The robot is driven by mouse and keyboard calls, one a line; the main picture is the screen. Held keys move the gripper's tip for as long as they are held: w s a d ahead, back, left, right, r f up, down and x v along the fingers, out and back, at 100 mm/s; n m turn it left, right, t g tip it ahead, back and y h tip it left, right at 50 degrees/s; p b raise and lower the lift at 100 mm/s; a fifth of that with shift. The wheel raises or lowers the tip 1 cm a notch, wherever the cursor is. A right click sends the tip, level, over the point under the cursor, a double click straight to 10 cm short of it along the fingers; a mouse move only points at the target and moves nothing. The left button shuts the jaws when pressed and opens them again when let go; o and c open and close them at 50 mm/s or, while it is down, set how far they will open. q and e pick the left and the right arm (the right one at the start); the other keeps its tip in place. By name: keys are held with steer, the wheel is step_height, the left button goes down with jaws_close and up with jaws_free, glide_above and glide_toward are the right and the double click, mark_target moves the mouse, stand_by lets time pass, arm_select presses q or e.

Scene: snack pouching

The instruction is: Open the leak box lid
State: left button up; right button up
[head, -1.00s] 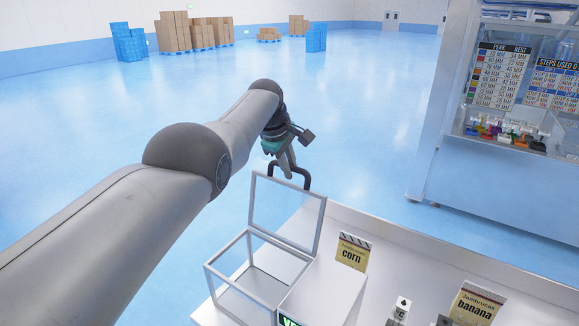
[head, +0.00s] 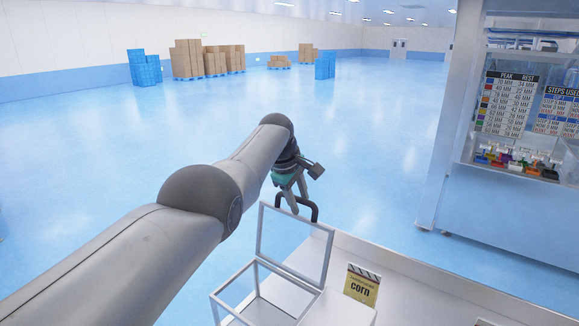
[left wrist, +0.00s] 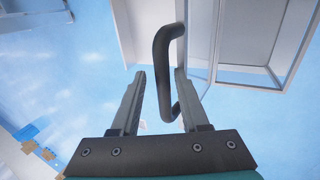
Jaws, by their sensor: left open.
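The leak box (head: 232,279) is a clear box with a pale frame on the counter, its lower part cut off by the picture's bottom edge. Its framed clear lid (head: 328,258) stands raised, nearly upright, at the box's far side. A dark bent handle (head: 316,211) sticks out from the lid. My left gripper (head: 298,203) is at the handle with its fingers spread. In the left wrist view the handle (left wrist: 160,48) passes between the open fingers, with gaps on both sides. My right gripper is not in view.
A yellow corn pouch (head: 361,286) stands on the white counter (head: 425,290) right of the box. A machine cabinet (head: 500,220) stands at the right. Stacked cartons (head: 188,60) and blue crates (head: 145,67) are far back. The floor between is clear.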

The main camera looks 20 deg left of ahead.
arm_select(q)
steer(key=shift+p+v, duration=1.35)
steer(key=shift+p, duration=0.7)
steer(key=shift+a+r, duration=0.1)
steer(key=shift+r, duration=0.2)
steer(key=shift+v, duration=0.8)
steer(key=b+v, duration=0.2)
steer(key=v, duration=0.8)
steer(key=shift+s, duration=0.15)
